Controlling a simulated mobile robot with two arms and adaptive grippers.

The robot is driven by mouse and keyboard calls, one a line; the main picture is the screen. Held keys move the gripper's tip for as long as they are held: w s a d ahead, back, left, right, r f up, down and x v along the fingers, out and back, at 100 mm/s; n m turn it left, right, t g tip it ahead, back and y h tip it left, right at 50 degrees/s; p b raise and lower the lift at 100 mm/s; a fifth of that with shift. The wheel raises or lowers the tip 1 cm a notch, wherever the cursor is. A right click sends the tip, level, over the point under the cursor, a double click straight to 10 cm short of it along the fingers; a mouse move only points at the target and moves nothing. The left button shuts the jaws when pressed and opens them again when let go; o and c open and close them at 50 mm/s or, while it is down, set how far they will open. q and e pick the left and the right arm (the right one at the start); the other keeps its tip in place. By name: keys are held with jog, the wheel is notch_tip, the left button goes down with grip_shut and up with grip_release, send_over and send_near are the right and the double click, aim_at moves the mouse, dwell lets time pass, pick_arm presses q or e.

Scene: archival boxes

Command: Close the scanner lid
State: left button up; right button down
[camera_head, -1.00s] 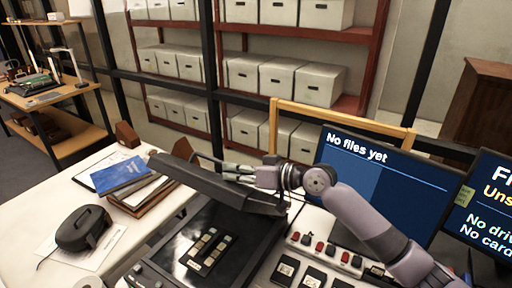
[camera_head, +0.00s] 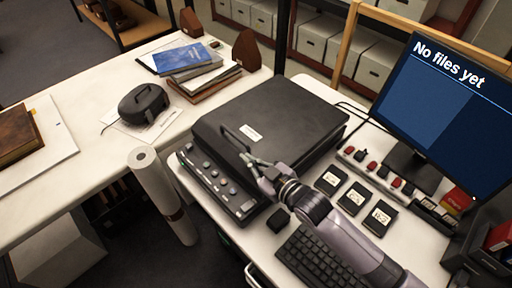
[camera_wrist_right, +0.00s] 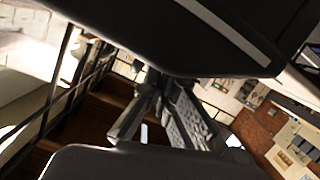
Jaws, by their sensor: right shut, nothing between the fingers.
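The black scanner (camera_head: 215,180) stands on the white desk, with a row of buttons along its front panel. Its lid (camera_head: 290,112) lies down flat over the scanner body, with a handle and a small white label near its front edge. My right gripper (camera_head: 252,163) is shut and empty at the front edge of the lid, close to the handle. I cannot tell if it touches the lid. In the right wrist view, the gripper's fingers (camera_wrist_right: 165,115) show below a large dark surface. My left gripper is not in view.
A monitor (camera_head: 435,110) stands right of the scanner. A keyboard (camera_head: 318,262), several small labelled cards and a strip of red and black switches are near my right arm. A paper roll (camera_head: 160,190) stands front left. Books and a dark case (camera_head: 145,103) lie on the left table.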

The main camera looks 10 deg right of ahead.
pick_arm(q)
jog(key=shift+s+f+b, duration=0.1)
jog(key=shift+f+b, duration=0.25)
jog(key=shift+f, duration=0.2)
pick_arm(e)
jog(key=shift+s+a+f, duration=0.1)
jog(key=shift+f, duration=0.5)
jog(key=shift+s+a+f, duration=0.1)
jog(key=shift+f, duration=0.45)
jog(key=shift+d+f, duration=0.1)
